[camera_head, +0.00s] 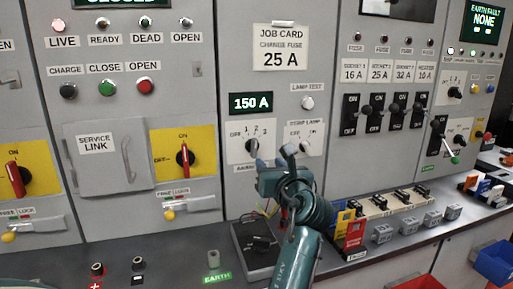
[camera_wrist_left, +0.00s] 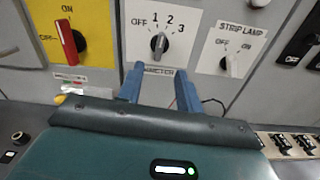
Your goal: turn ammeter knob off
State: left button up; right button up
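The ammeter knob (camera_head: 253,147) is a small grey selector on a white plate marked OFF, 1, 2, 3, below a green display (camera_head: 251,103) reading 150 A. In the left wrist view the knob (camera_wrist_left: 159,44) shows clearly, pointing roughly upward, away from OFF at the left; I cannot tell its exact number. My left gripper (camera_head: 274,158) is just below and in front of the plate. In the left wrist view its two blue fingers (camera_wrist_left: 160,72) are spread apart with nothing between them, below the knob and seemingly clear of it. My right gripper is not in view.
The strip lamp knob (camera_head: 306,147) is close on the right. A red-handled switch on a yellow plate (camera_head: 184,158) is on the left. Several black breakers are further right. A dark box (camera_head: 258,247) and fuse parts (camera_head: 383,233) sit on the bench below.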

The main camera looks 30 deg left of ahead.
aim_at(256, 147)
pick_arm(q)
jog(key=x, duration=1.2)
jog(key=shift+d+p, duration=0.1)
jog(key=shift+p, duration=0.2)
grip_shut()
